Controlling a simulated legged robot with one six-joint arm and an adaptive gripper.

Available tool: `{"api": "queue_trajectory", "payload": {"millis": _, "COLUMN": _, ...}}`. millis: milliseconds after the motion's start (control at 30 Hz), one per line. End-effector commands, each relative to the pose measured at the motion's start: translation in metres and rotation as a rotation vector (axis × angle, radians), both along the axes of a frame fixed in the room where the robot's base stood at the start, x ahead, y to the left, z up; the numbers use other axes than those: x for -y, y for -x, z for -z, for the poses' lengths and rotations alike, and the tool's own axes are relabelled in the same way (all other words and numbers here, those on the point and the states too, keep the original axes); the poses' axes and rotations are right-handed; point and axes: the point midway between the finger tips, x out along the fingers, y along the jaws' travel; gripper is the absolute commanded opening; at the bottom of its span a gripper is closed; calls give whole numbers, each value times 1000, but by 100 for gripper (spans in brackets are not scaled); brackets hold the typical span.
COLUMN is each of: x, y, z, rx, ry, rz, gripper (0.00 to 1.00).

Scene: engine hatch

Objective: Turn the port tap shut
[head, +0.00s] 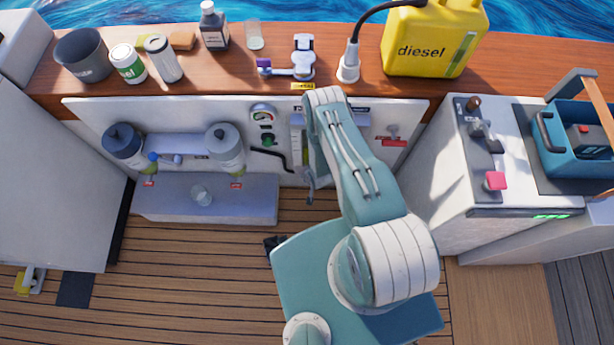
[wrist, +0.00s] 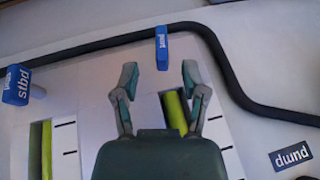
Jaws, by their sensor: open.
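The blue tap handle marked "port" (wrist: 162,48) shows in the wrist view at the upper middle, its lettering upside down. It points up and down in the picture, at the black hose. My gripper (wrist: 159,76) is open and empty, with one finger to each side below the handle. The handle appears in line with the gap between the fingertips; I cannot tell how far beyond them it lies. A second blue tap handle marked "stbd" (wrist: 17,86) is at the left edge.
A black hose (wrist: 105,43) runs behind the taps and bends down the right side. Yellow-green sight gauges (wrist: 174,112) sit in the white panel below. In the head view, a yellow diesel can (head: 432,38) and several containers stand on the wooden shelf (head: 350,100) above.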

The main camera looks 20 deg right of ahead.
Motion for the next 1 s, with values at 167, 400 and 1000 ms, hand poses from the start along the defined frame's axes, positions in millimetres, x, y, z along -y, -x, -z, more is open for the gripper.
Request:
{"api": "queue_trajectory", "payload": {"millis": 167, "x": -2, "y": -8, "z": 20, "rx": -2, "ry": 2, "rz": 0, "gripper": 56}}
{"api": "queue_trajectory", "payload": {"millis": 400, "x": -3, "y": -14, "z": 31, "rx": -2, "ry": 2, "rz": -1, "gripper": 56}}
{"api": "queue_trajectory", "payload": {"millis": 1000, "x": -3, "y": -14, "z": 31, "rx": -2, "ry": 1, "rz": 1, "gripper": 0}}
